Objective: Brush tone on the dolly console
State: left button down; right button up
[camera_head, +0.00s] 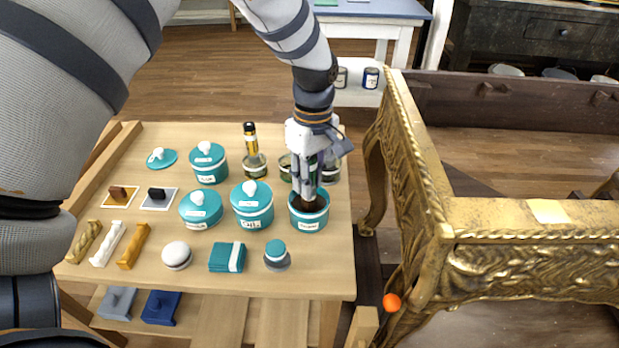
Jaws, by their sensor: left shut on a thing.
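My left gripper (306,188) points down into an open teal pot (309,224) at the right of the wooden work table. It is shut on what looks like a brush, mostly hidden by the fingers. Dark brown shows inside the pot below the fingertips; I cannot tell bristles from contents. A teal lid (161,158) with a white knob lies at the table's back left. The gilt carved console (490,216) stands to the right, with a pale patch (548,211) on its top rail. My right gripper is out of view.
Lidded teal pots (252,207), a dark bottle (250,140) and jars (331,172) crowd around the gripper. Pads, a folded teal cloth (227,257) and carved pieces (133,246) lie nearer. An orange ball (391,302) shows by the console leg. A narrow gap separates table and console.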

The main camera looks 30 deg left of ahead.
pick_arm(q)
jog(key=shift+r+p, duration=1.05)
jog(key=shift+r, duration=2.45)
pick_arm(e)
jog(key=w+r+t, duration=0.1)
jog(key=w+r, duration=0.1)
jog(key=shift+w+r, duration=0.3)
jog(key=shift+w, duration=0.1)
